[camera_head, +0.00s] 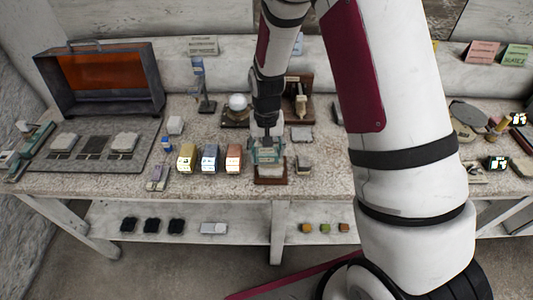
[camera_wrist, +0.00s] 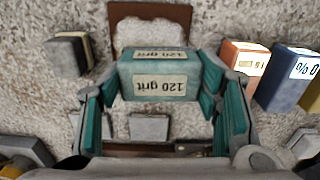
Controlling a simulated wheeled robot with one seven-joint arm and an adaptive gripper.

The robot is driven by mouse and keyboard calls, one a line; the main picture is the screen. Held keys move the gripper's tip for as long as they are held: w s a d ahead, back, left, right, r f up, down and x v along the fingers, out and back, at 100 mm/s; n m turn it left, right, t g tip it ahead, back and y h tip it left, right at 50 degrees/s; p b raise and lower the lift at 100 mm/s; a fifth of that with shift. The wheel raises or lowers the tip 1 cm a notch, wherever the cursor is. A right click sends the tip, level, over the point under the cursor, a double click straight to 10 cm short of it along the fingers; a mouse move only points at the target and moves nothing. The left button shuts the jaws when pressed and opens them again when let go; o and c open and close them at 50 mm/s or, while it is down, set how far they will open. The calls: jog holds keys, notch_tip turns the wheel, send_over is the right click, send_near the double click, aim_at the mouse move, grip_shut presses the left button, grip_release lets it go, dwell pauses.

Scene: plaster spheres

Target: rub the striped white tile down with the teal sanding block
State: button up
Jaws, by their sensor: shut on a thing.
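My gripper (camera_head: 266,152) is shut on the teal sanding block (camera_wrist: 158,75), which bears "120 grit" labels. In the wrist view the block sits between the two teal-padded fingers of my gripper (camera_wrist: 160,95). A pale tile (camera_head: 271,173) lies under the block on a reddish-brown board (camera_head: 270,181) near the front edge of the bench. The board also shows at the top of the wrist view (camera_wrist: 150,12). The block and my gripper hide most of the tile, so its stripes cannot be made out. I cannot tell whether the block touches the tile.
Yellow (camera_head: 187,158), blue (camera_head: 210,158) and orange (camera_head: 234,158) blocks stand in a row left of the board. A stand with a white sphere (camera_head: 238,102) is behind. My arm covers much of the right side.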

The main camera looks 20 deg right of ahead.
jog(key=shift+r, duration=0.65)
jog(key=shift+r+p, duration=0.9)
jog(key=shift+r, duration=1.15)
jog(key=shift+s+f, duration=0.1)
